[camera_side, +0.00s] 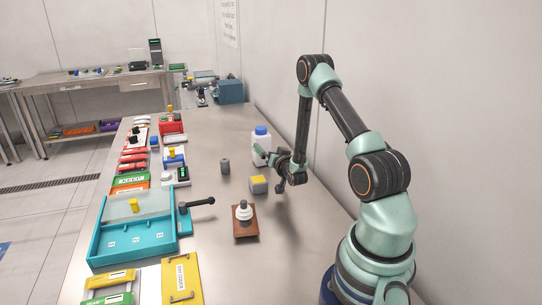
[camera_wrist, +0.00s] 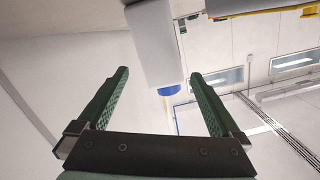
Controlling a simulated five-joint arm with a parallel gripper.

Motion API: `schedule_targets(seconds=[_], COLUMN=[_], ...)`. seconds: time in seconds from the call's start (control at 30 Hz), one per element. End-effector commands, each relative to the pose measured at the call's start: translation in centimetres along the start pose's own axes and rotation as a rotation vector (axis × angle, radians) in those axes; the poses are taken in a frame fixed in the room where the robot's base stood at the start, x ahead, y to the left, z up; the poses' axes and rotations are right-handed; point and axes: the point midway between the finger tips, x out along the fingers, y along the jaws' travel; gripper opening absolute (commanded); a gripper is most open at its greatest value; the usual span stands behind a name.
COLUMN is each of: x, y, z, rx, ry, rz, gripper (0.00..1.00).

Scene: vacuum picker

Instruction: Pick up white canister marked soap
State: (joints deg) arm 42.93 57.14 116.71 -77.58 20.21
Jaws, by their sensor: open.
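A white canister (camera_side: 258,142) with a blue cap stands upright on the steel table in the side view. No soap marking can be read on it. In the wrist view, its pale body (camera_wrist: 152,40) and blue cap show upside down, beyond and between my fingertips. My gripper (camera_side: 270,169) is just in front of the canister in the side view and hides part of its lower right side. In the wrist view, my gripper (camera_wrist: 161,76) has its two green fingers wide apart with nothing held between them. I cannot tell whether a finger touches the canister.
A grey and yellow block (camera_side: 258,185), a small grey cylinder (camera_side: 225,166) and a brown board with a white stacked piece (camera_side: 245,228) stand nearby. A teal tray (camera_side: 105,242) and several coloured boxes line the left side. A wall runs close along the right.

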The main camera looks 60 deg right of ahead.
Motion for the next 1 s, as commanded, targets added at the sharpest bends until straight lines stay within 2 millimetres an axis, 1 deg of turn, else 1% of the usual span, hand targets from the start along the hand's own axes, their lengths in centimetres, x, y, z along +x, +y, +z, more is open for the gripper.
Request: schedule_targets(seconds=[0.03,0.1,0.2,0.37,0.43,0.7,0.83,1.0], x=[0.8,1.7,2.6,3.2,3.8,7.1,8.0,8.2], y=[0.0,-0.1,-0.1,-0.1,-0.1,-0.3,-0.3,-0.3], z=[0.0,0.0,0.1,0.1,0.0,0.0,-0.1,-0.1], rx=[0.000,-0.001,-0.001,-0.001,-0.001,-0.001,-0.001,-0.001], ry=[0.001,0.000,-0.001,-0.002,-0.001,-0.003,-0.003,-0.004], rz=[-0.001,-0.001,-0.001,-0.001,-0.002,-0.004,-0.004,-0.004], gripper=[1.00,1.00,1.00,1.00,1.00,1.00,1.00,1.00])
